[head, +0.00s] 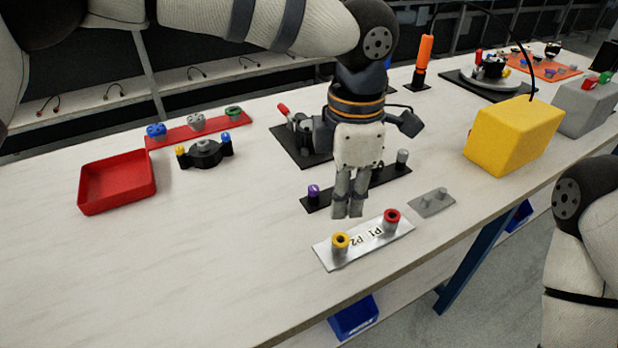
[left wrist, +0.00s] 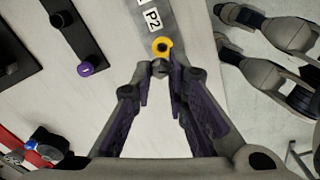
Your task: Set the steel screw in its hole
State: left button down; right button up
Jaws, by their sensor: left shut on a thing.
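My left gripper (head: 348,214) points down over the near part of the table, just behind the silver plate (head: 358,248) marked P1 and P2. Its fingers are shut on a small grey thing, seemingly the steel screw (left wrist: 159,67), at the fingertips in the left wrist view. The screw cannot be made out in the head view. The plate carries a yellow-ringed post (head: 340,241) by P2 and a red-ringed post (head: 391,216) by P1, each with a dark hole. In the left wrist view, the screw appears right beside the yellow ring (left wrist: 163,46).
A black strip (head: 376,183) with a purple-topped post (head: 313,192) and a grey post (head: 403,158) lies behind the gripper. A small grey plate (head: 444,199) with pegs lies to the right. A yellow box (head: 514,134) stands farther right. Bare table lies left, before the red tray (head: 118,182).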

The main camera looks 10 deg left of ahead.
pick_arm(q)
jog(key=shift+s+f, duration=0.1)
jog(key=shift+s, duration=0.1)
jog(key=shift+f, duration=0.3)
jog(key=shift+f+b, duration=0.55)
jog(key=shift+f, duration=1.95)
jog(key=shift+f, duration=0.1)
jog(key=c, duration=1.9)
grip_release()
jog(key=o, duration=0.6)
